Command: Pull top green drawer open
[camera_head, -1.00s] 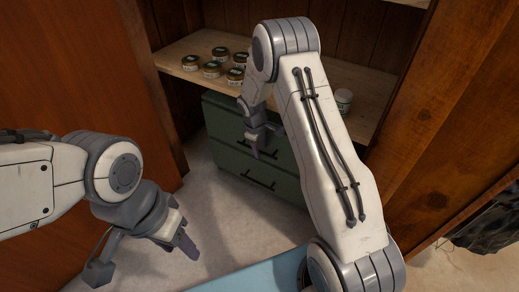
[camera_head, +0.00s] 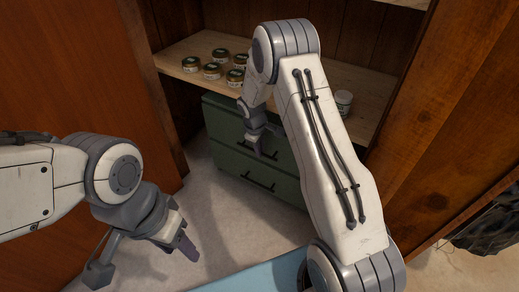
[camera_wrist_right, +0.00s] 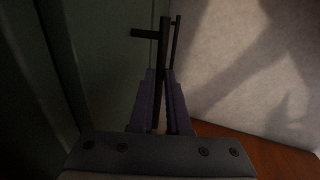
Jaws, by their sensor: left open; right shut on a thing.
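The top green drawer (camera_head: 226,126) is in the dark green cabinet under the wooden shelf, and its front looks flush with the cabinet in the head view. My right gripper (camera_head: 257,148) is at this drawer's front and hides part of its handle. In the right wrist view, my right gripper (camera_wrist_right: 160,100) is shut on the dark bar handle (camera_wrist_right: 163,52), which runs between its fingers. The green drawer front (camera_wrist_right: 100,60) stands close on the left there. My left gripper (camera_head: 144,262) is open and empty, low over the pale floor at the left, away from the cabinet.
A lower green drawer (camera_head: 236,168) has its own dark handle (camera_head: 258,179). Several lidded jars (camera_head: 212,71) stand on the wooden shelf (camera_head: 183,52), with another jar (camera_head: 343,99) at its right. A blue surface (camera_head: 260,278) is in front. Pale floor (camera_head: 215,215) before the drawers is clear.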

